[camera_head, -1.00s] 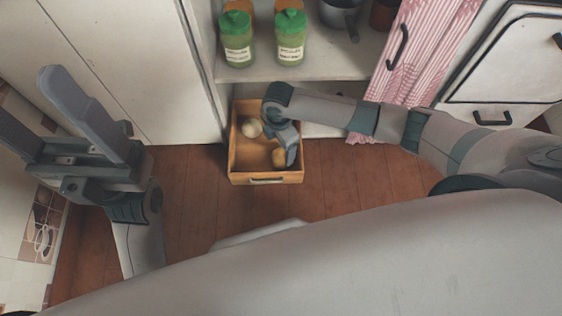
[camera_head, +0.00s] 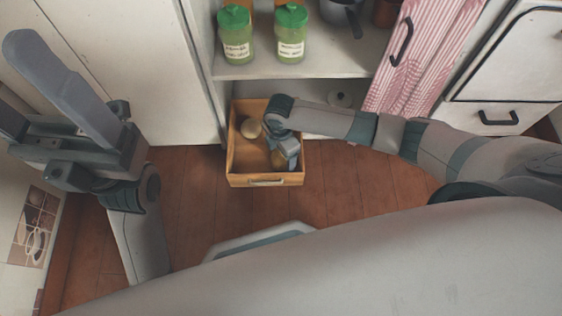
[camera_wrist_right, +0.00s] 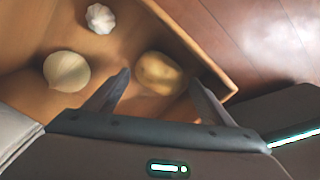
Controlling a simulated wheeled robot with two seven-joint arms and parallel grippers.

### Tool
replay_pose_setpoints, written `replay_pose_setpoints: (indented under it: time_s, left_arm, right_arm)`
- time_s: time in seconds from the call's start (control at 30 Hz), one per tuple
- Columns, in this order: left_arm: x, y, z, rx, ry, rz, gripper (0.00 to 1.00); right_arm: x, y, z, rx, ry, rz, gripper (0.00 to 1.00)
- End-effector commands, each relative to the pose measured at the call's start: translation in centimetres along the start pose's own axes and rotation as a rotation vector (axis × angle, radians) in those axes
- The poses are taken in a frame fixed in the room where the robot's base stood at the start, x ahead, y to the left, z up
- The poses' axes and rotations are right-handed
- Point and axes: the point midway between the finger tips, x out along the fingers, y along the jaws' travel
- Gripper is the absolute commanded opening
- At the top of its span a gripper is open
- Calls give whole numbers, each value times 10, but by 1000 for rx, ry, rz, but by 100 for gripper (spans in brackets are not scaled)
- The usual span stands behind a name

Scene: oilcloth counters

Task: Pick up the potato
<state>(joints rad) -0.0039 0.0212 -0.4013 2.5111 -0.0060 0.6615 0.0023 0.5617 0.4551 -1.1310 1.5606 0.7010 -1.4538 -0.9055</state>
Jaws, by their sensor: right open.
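The potato (camera_wrist_right: 160,73) is a yellow-brown oval lying in the wooden drawer box (camera_wrist_right: 213,68). In the head view the potato (camera_head: 277,159) is mostly hidden by my right gripper (camera_head: 287,154). In the right wrist view my right gripper (camera_wrist_right: 158,80) is open, one finger on each side of the potato's near part. I cannot tell whether the fingers touch it. My left gripper (camera_head: 42,105) is open and empty at the far left, away from the box; one of its fingers is cut off by the picture edge.
A pale onion (camera_wrist_right: 67,71) and a garlic bulb (camera_wrist_right: 100,18) lie in the same box, left of the potato. The box stands on the wooden floor (camera_head: 340,185) below a shelf (camera_head: 300,68) with green-capped jars (camera_head: 236,36). A striped curtain (camera_head: 425,45) hangs at right.

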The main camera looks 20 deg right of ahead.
Motion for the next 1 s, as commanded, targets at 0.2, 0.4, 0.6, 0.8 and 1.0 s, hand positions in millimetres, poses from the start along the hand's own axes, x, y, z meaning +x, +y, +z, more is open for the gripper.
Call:
replay_pose_setpoints:
  time_s: [0.2,0.4,0.6,0.8,1.0]
  left_arm:
    - [7,10,3,-35,53,2,72]
    - [11,14,5,-47,61,6,72]
    - [11,14,6,-47,59,6,72]
    - [11,14,6,-47,60,6,72]
    - [11,14,5,-46,60,6,72]
  right_arm:
    - [25,-1,1,0,0,0,76]
    - [31,-1,1,-1,0,1,76]
    - [31,-1,1,-1,0,1,76]
    - [31,-1,1,0,0,1,76]
    - [30,-1,1,0,0,1,41]
